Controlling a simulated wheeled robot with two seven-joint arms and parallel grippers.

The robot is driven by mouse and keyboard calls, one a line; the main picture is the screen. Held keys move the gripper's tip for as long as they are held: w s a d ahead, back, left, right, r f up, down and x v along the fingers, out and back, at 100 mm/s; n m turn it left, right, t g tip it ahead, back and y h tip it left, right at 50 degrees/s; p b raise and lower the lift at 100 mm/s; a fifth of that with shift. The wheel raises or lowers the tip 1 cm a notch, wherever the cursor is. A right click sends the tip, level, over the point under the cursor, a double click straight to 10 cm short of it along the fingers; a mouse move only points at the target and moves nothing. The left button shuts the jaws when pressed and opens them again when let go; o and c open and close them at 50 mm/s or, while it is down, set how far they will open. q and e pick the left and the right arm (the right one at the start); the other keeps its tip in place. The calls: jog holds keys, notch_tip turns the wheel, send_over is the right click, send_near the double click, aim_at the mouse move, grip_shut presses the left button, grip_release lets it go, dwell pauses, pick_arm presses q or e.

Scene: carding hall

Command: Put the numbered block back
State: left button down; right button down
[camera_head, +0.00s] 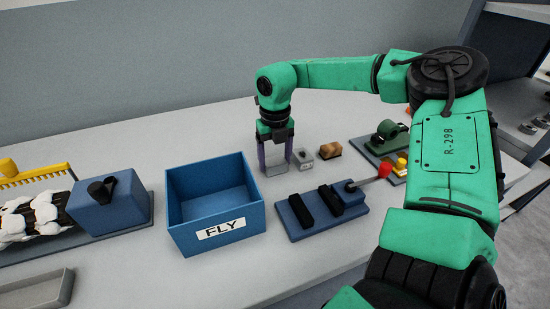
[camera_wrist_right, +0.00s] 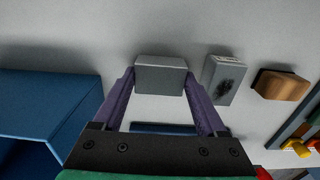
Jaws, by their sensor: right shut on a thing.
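My right gripper (camera_head: 275,160) points down at the table between the blue bin and a small grey block. It is shut on a plain grey block (camera_wrist_right: 160,75), which sits between the purple fingertips in the right wrist view. No number is legible on the faces I see. I cannot tell whether it touches the table. A second grey block (camera_head: 302,157) with a dark mark on its face stands just right of the gripper; it also shows in the wrist view (camera_wrist_right: 222,82). A brown block (camera_head: 331,149) is beyond it. My left gripper is out of view.
A blue open bin labelled FLY (camera_head: 195,238) is close left of the gripper. A blue base with black bars (camera_head: 320,220) and a red-tipped tool (camera_head: 383,171) lies to the front right. A green device (camera_head: 387,135) stands farther right. The table behind is clear.

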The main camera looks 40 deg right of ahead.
aim_at(275, 161)
jog(key=shift+f, duration=0.15)
grip_release()
notch_tip(275, 161, up, 12)
jog(key=shift+r, duration=0.2)
dwell(0.4)
